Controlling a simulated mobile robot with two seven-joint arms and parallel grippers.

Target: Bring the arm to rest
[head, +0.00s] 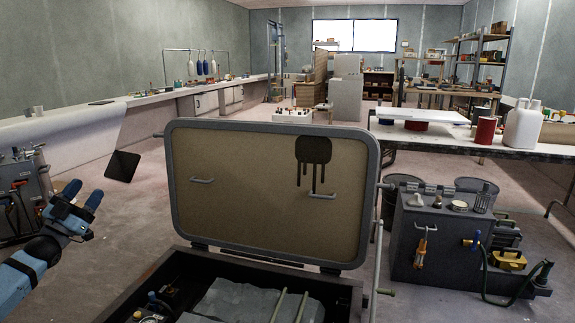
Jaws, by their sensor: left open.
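My left arm (28,262) is blue and comes in from the lower left edge. My left gripper (84,194) is open, its two blue fingers apart and pointing up and away, with nothing between them. It is in the air, left of the open case and apart from it. My right gripper is not in view.
A large case (172,268) stands open in front, its lid (240,217) upright, with a grey covering (240,298) and rods inside. A dark grey cabinet (445,235) with tools is on the right, and a cluttered unit (25,185) is behind my left gripper. Floor (130,215) between is clear.

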